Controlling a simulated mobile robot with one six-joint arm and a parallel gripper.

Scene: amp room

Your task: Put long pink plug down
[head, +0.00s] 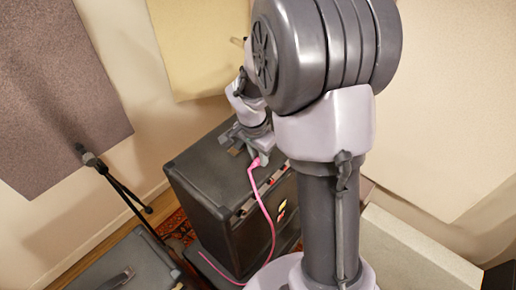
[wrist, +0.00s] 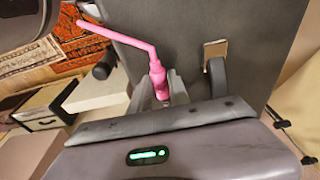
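The long pink plug (head: 254,163) is at my gripper's fingertips, over the top of the dark amp near its front edge. Its pink cable hangs down past the amp's front. In the wrist view the pink plug (wrist: 159,80) stands between the fingers of my gripper (wrist: 165,92), which looks shut on it. There the pink cable bends away to the upper left. The dark amp (head: 195,170) stands below my gripper in the head view. I cannot tell whether the plug touches the amp; the fingers hide its lower end.
A black stand (head: 115,185) is left of the amp. Another dark case (head: 125,268) is at the lower left. A patterned red rug (head: 176,226) lies on the floor between them. A pale block (head: 410,250) is at the right. The amp's top left of my gripper is clear.

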